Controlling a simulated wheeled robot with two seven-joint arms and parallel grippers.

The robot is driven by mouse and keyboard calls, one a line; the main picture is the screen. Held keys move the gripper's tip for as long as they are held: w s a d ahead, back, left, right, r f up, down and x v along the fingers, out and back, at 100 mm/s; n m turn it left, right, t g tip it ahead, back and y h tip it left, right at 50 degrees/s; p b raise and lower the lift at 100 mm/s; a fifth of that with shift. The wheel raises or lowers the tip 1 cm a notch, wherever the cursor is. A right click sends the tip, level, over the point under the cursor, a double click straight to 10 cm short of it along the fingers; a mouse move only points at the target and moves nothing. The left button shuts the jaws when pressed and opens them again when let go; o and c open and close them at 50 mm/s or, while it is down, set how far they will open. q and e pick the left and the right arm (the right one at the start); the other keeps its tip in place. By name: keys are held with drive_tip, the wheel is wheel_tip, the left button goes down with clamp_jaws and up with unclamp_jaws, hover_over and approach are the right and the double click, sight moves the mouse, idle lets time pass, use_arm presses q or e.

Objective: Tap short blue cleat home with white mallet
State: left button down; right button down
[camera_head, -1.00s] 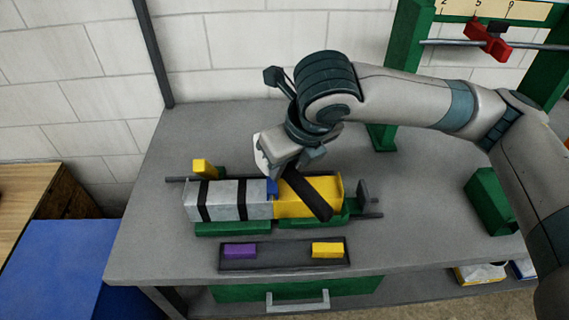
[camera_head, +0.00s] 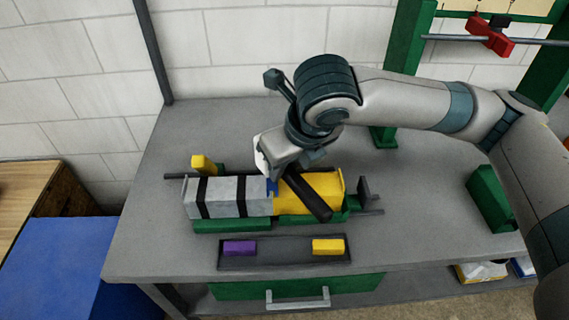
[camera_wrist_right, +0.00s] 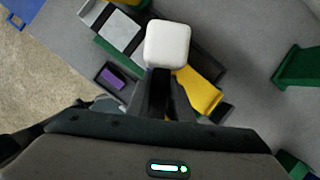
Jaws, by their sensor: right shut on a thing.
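My right gripper (camera_head: 290,158) is shut on the white mallet, whose dark handle (camera_head: 311,196) slants down to the right over the yellow duct piece. The mallet's white head (camera_head: 261,156) shows partly beside the gripper, and shows fully in the right wrist view (camera_wrist_right: 167,44). The short blue cleat (camera_head: 271,186) sits at the joint between the grey duct piece (camera_head: 228,196) with black bands and the yellow duct piece (camera_head: 293,199). Only a small part of the cleat shows, just below the mallet and gripper. Whether the mallet touches it I cannot tell. My left gripper is not in view.
A dark tray (camera_head: 284,263) in front holds a purple block (camera_head: 239,248) and a yellow block (camera_head: 328,247). Green supports (camera_head: 232,225) carry the duct. The bench (camera_head: 420,215) is clear between bin and duct.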

drive_tip(key=shift+f+b, duration=0.95)
drive_tip(key=shift+f, duration=1)
drive_tip(key=shift+s+d+f, duration=0.1)
drive_tip(key=shift+d+f, duration=0.1)
drive_tip(key=shift+r, duration=0.25)
drive_tip(key=shift+a+r+p, duration=0.3)
drive_tip(key=shift+r+p, duration=0.65)
drive_tip(key=shift+p, duration=0.15)
drive_tip(key=shift+r, duration=0.25)
drive_tip(key=shift+d+r, duration=0.1)
drive_tip(key=shift+d, duration=0.05)
